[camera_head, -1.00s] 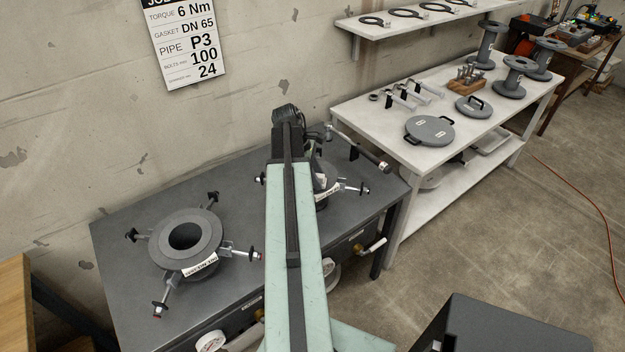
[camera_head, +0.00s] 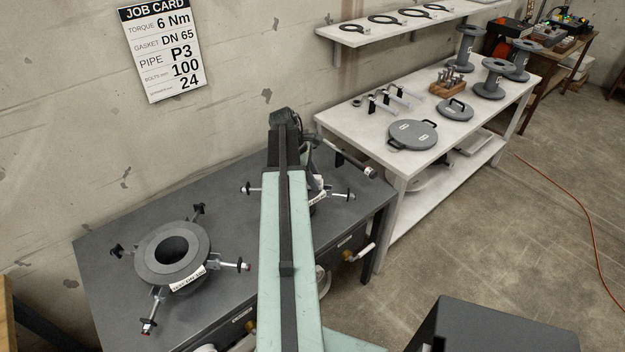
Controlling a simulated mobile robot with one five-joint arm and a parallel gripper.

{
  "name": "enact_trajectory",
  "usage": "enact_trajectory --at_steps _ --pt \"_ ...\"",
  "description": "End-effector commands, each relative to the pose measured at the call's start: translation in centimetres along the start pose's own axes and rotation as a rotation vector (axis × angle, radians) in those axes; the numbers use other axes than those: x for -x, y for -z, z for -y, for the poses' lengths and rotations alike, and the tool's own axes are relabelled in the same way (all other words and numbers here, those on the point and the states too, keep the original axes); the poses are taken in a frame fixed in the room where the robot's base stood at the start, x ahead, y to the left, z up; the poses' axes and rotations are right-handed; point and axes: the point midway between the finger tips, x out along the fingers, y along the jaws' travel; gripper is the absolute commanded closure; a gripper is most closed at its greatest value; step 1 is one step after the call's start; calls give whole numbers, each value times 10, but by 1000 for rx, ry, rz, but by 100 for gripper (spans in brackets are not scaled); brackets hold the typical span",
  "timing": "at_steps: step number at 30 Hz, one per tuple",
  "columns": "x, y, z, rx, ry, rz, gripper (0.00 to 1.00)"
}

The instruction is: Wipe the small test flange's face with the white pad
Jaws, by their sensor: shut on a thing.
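Two flanges with studs stand on the dark bench (camera_head: 110,285). The left flange (camera_head: 149,262) is grey, lies face up with an open bore, and carries a white label. The right one, apparently the smaller test flange (camera_head: 315,183), is mostly hidden behind my arm; only its right edge, a white label and studs show. My pale green arm reaches over the bench towards it, with the dark wrist above. My gripper is hidden behind the arm. The white pad is not visible, so contact with the flange face cannot be told.
A silver-ended tool (camera_head: 352,160) shows right of my wrist. A white table (camera_head: 400,165) holds blind covers (camera_head: 413,133), spools (camera_head: 488,80) and tools. A shelf of gaskets (camera_head: 385,30) hangs above. A red hose (camera_head: 570,180) lies on open floor.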

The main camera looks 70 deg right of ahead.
Motion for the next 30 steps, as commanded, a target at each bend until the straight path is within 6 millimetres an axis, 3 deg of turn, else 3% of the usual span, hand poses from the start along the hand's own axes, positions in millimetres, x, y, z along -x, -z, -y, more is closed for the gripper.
enact_trajectory --at_steps 16,26,30 --pt "56 -23 0 0 0 0 92" --pt "56 -23 0 0 0 0 92" --pt "66 -27 0 0 0 0 92"
